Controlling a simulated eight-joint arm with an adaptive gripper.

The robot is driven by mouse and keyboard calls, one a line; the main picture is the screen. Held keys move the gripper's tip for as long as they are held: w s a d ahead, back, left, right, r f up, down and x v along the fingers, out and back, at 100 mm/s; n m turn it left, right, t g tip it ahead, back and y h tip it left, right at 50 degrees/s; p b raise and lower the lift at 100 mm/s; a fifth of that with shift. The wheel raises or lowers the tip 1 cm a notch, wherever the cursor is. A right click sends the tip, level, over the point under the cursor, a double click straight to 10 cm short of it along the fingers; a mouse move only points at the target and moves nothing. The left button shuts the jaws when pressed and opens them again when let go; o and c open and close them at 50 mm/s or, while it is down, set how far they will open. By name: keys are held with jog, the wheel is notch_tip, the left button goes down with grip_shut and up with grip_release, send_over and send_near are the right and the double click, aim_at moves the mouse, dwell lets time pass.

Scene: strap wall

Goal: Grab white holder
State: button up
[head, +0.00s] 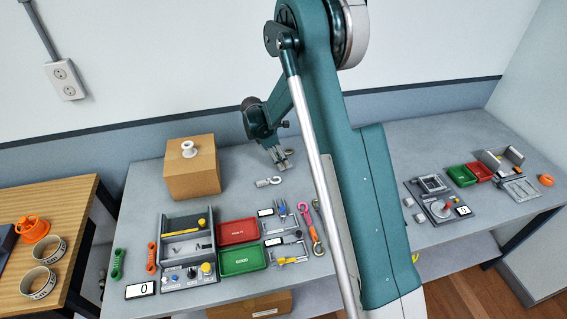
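A white spool-shaped piece (188,149) stands upright on top of the cardboard box (190,178), left of my arm. A small pale, whitish piece (268,182) lies on the grey table just below my gripper. I cannot tell for sure which of these two is the white holder. My gripper (280,163) points down over the back of the table, right of the box and close to the small pale piece. It appears apart from the white spool-shaped piece. The fingers are too small to tell whether they are open or shut.
A grey tray (168,246), red bin (238,232), green bin (241,261) and several tools lie in front. My arm hides the table's middle. More bins and devices are at right.

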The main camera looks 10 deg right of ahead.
jog(key=shift+d+f, duration=0.2)
jog(key=shift+f, duration=0.2)
jog(key=c, duration=1)
